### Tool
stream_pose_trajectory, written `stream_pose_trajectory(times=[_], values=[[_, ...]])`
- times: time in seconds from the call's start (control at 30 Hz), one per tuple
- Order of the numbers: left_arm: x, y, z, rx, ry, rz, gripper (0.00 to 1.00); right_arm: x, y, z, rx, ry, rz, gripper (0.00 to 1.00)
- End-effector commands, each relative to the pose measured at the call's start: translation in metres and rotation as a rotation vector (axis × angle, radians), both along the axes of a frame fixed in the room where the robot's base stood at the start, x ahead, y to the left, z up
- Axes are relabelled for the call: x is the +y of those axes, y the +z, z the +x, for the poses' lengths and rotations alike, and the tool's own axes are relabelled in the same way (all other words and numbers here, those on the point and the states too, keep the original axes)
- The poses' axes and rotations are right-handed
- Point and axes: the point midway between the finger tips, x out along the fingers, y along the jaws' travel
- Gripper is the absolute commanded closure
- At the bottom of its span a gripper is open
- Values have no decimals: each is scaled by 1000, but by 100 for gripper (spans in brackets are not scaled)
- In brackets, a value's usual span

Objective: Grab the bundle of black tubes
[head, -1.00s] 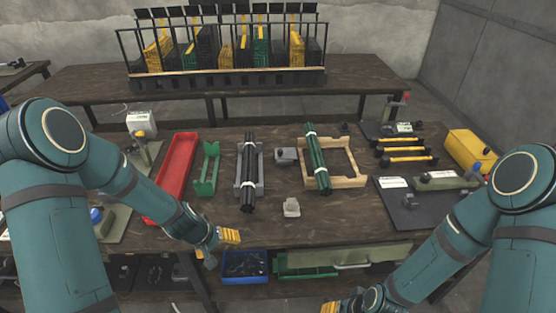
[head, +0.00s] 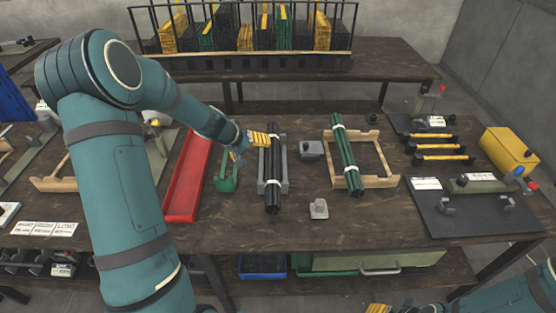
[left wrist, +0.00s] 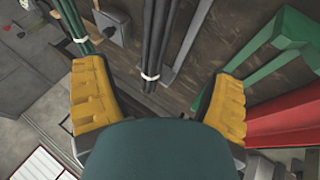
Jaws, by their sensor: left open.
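The bundle of black tubes (head: 272,182) lies lengthwise in a grey cradle (head: 284,166) on the workbench, tied with white bands. My left gripper (head: 256,144) is open, above the bench at the bundle's left side toward its far half. In the left wrist view, the black tubes (left wrist: 158,40) run between the spread yellow fingers of the gripper (left wrist: 160,100), farther off, with a white band visible; no grip on them shows. My right gripper (head: 378,309) shows only as a yellow finger piece at the bottom edge, and its opening cannot be told.
A bundle of green tubes (head: 346,165) lies on a wooden frame (head: 378,182) to the right. A green holder (head: 226,182) and a red tray (head: 188,180) lie left of the black tubes. Grey blocks (head: 319,209) stand between the bundles.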

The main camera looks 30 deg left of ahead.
Motion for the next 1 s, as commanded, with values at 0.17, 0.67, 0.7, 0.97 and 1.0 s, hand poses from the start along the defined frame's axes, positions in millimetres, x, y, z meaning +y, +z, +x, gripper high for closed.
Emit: stream_pose_trajectory(times=[0.17, 0.67, 0.7, 0.97, 1.0], values=[[-9, -32, 20, 4, -3, -3, 16, 0, -7, 1, -3, -1, 0, 53], [-22, -71, 53, 3, -3, 0, 16, 0, -13, 3, -7, -2, -1, 53], [-23, -75, 57, 3, -3, 0, 16, 0, -13, 3, -7, -2, -1, 53], [-28, -95, 72, 2, -3, 0, 16, -1, -16, 4, -9, -2, -2, 53], [-28, -95, 73, 3, -2, 0, 16, -1, -16, 4, -9, -2, -2, 53]])
